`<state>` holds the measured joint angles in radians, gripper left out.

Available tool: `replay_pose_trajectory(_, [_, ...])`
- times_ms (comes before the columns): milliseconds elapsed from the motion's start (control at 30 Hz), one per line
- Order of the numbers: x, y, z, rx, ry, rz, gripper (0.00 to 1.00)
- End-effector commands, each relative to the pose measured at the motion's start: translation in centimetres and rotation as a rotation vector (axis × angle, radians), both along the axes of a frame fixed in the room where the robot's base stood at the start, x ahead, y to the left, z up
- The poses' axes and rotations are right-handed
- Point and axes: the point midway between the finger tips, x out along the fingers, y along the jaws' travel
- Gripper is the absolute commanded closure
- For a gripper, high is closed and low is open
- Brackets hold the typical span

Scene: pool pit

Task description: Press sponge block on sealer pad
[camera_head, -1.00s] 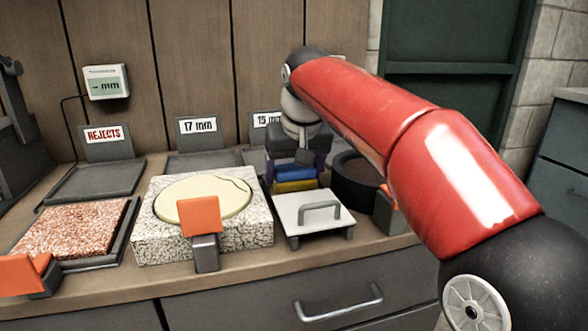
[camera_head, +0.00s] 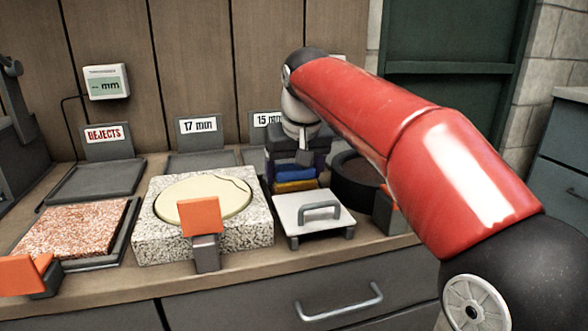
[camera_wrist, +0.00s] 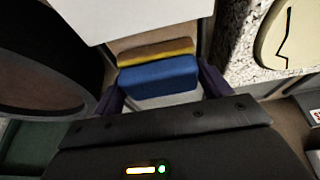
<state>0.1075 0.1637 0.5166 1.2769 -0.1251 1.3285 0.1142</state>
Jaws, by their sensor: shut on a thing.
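The sponge block is a blue block (camera_head: 295,173) with a yellow layer (camera_head: 296,186) under it. It stands upright on the counter behind the metal plate. My gripper (camera_head: 296,168) points down over it and is shut on its blue part. In the wrist view the blue part (camera_wrist: 158,76) sits between the purple fingers, with the yellow layer (camera_wrist: 155,52) beyond. A round dark dish with a brown inside, which looks like the sealer pad (camera_head: 356,168), stands just right of the block. It shows at the left in the wrist view (camera_wrist: 45,60), apart from the block.
A metal plate with a handle (camera_head: 312,214) is close in front of the block. A speckled stone block with a cream disc (camera_head: 160,240) is to the left, beside a reddish slab (camera_head: 72,228). Trays labelled REJECTS (camera_head: 97,183) and 17 mm (camera_head: 203,160) line the back.

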Motion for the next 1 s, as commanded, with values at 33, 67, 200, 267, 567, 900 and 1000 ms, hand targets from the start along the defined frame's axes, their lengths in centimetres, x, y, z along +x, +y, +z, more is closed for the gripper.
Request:
replay_pose_trajectory(33, [0.0, 0.0, -0.2, -0.002, 0.008, 0.000, 0.42])
replay_pose_trajectory(67, [0.0, 0.0, -0.2, -0.002, 0.008, 0.000, 0.42])
replay_pose_trajectory(200, [0.0, 0.0, 0.7, -0.002, 0.007, 0.000, 0.42])
replay_pose_trajectory(267, [0.0, 0.0, 1.2, -0.002, 0.006, 0.000, 0.42])
replay_pose_trajectory(567, [0.0, 0.0, 3.7, 0.000, 0.003, 0.000, 0.42])
replay_pose_trajectory(900, [0.0, 0.0, 6.4, 0.000, 0.002, 0.000, 0.42])
replay_pose_trajectory(1000, [0.0, 0.0, 7.0, 0.000, 0.002, 0.000, 0.42])
